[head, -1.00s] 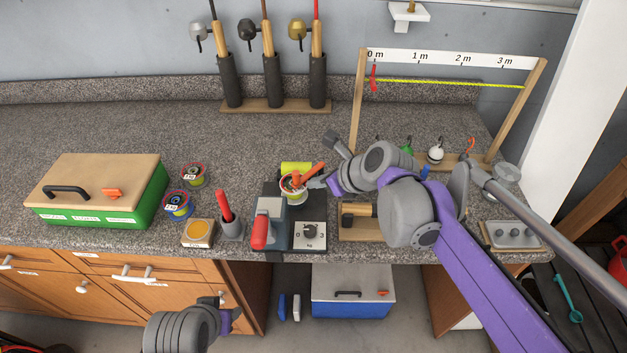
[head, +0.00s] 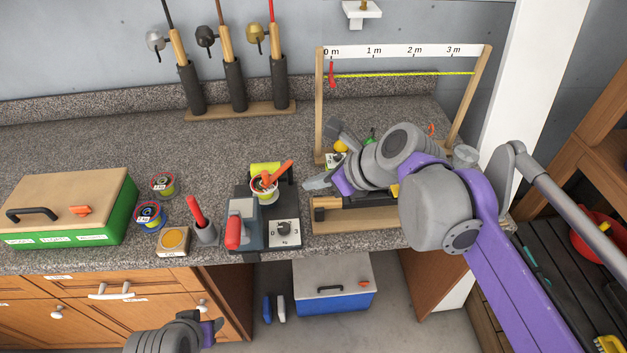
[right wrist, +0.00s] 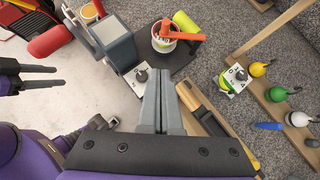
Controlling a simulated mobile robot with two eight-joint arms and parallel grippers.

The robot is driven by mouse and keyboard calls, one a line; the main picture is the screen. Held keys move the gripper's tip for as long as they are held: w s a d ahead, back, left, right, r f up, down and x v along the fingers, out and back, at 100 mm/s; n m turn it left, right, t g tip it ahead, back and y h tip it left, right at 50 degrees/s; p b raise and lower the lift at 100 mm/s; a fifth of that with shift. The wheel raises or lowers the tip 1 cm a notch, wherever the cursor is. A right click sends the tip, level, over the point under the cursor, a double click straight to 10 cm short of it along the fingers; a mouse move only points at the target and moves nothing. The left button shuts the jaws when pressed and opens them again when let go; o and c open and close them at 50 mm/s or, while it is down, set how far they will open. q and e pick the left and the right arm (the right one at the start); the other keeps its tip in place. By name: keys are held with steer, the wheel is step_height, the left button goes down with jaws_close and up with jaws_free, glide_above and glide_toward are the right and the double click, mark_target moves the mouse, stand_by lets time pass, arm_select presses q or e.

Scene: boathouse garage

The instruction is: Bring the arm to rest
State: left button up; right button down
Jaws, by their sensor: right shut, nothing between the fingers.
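My right arm reaches in from the right over the counter (head: 100,150). My right gripper (head: 310,185) is shut and empty, just right of a white-and-red spool (head: 264,190) with an orange crank (head: 276,175) on a grey dial device (head: 249,222). The right wrist view shows its two fingers (right wrist: 165,100) together, with the spool (right wrist: 165,38) beyond them and nothing held. The fingers are apart from the spool. My left gripper (head: 216,330) hangs low in front of the drawers; in the right wrist view its two dark fingers (right wrist: 42,77) stand apart, empty.
A green box (head: 105,225), two small spools (head: 150,215) and a red-handled tool (head: 196,212) stand left. Rods (head: 235,85) stand at the back. A blue cooler (head: 330,300) sits below.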

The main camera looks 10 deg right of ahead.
steer(key=shift+s, duration=0.1)
steer(key=s+d+f+n+h, duration=0.3)
steer(key=s+d+f+n, duration=0.2)
steer(key=n, duration=0.8)
steer(key=s+d+f+n+g+h+p, duration=0.1)
steer(key=s+d+f+n+h, duration=0.2)
steer(key=s+f+n, duration=0.8)
step_height(320, 180, down, 2)
steer(key=d+n, duration=0.2)
steer(key=n, duration=0.1)
steer(key=shift+s+d, duration=0.25)
steer(key=shift+s, duration=0.05)
